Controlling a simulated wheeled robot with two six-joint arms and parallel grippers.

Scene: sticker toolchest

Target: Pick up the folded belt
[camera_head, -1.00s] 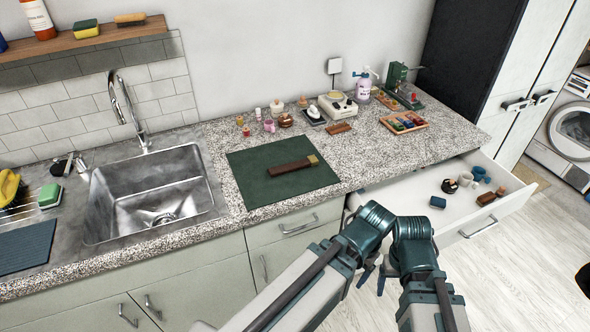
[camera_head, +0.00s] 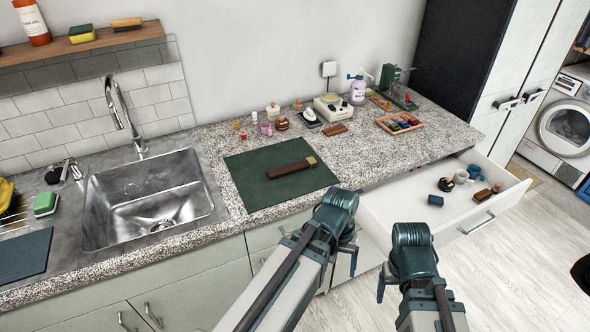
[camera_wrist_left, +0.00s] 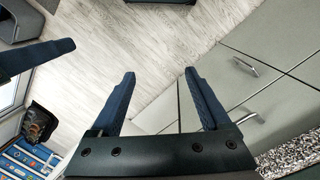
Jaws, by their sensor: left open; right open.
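The folded belt (camera_head: 290,169) is a dark brown strip with a brass-coloured end at its right. It lies flat on the dark green mat (camera_head: 247,188) on the counter in the head view. My left gripper (camera_head: 349,262) is in front of the counter's edge, to the lower right of the mat and apart from the belt. In the left wrist view its two blue fingers (camera_wrist_left: 163,90) stand apart with nothing between them. My right gripper (camera_head: 381,284) is further right, in front of the open drawer. It is open, though its fingers are mostly hidden behind its own arm.
The open drawer (camera_head: 469,226) juts out at the right and holds cups and small items. The sink (camera_head: 150,205) is left of the mat. Small bottles, a white device (camera_head: 334,108) and a wooden tray (camera_head: 399,123) stand behind and right of the mat.

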